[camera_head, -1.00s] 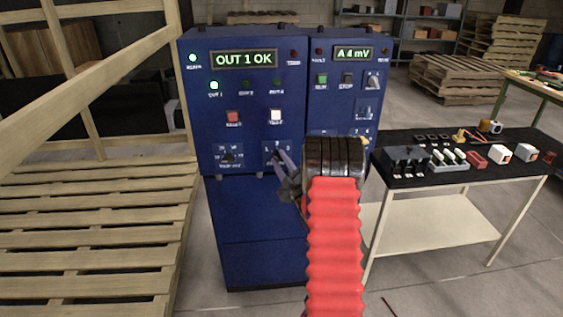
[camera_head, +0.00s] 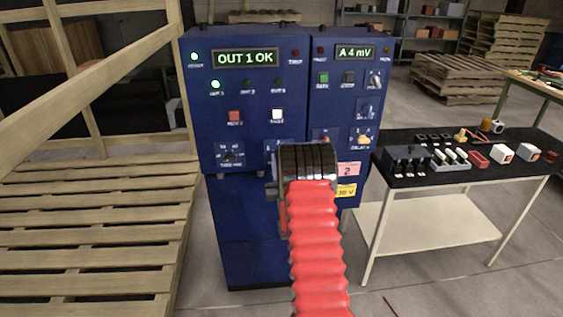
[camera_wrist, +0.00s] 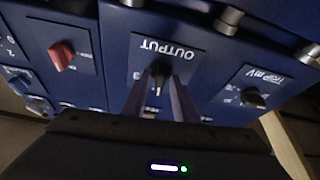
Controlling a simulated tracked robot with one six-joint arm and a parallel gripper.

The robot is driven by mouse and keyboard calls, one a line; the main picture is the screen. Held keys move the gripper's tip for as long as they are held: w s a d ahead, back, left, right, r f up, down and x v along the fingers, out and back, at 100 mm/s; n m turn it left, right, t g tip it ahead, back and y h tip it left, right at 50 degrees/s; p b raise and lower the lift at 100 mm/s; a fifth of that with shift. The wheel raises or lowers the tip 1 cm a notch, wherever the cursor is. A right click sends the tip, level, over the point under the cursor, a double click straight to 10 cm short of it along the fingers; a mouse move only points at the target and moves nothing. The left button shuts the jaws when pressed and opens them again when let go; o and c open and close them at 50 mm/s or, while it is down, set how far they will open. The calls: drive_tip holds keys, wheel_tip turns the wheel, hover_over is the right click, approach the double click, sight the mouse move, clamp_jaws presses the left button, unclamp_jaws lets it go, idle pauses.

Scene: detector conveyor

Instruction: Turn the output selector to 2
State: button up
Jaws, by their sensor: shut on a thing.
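The output selector (camera_wrist: 159,71) is a small dark knob on a blue plate lettered OUTPUT, upside down in the wrist view. A pale mark on it points toward the bottom of that picture. A 3 shows left of the knob; the other numbers are hidden. My gripper (camera_wrist: 159,84) is shut on the knob, one finger on each side. In the head view my black wrist covers the selector and my fingers. The cabinet display (camera_head: 246,58) reads OUT 1 OK, and the green OUT 1 lamp (camera_head: 215,84) is lit.
A TRIP mV knob (camera_wrist: 254,97) and a red knob (camera_wrist: 62,55) flank the selector in the wrist view. A table (camera_head: 430,241) with small parts stands right of the cabinet. Wooden pallets (camera_head: 90,220) stand at the left.

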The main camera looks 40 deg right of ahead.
drive_tip(key=shift+f+m+h, duration=0.1)
drive_tip(key=shift+m+h, duration=0.3)
drive_tip(key=shift+m, duration=0.4)
drive_tip(key=shift+g, duration=0.3)
drive_tip(key=o, duration=0.7)
drive_tip(key=shift+c, duration=0.2)
drive_tip(key=shift+s, duration=0.1)
drive_tip(key=v, duration=1.3)
drive_tip(key=shift+s+a+f, duration=0.2)
drive_tip(key=shift+f, duration=0.05)
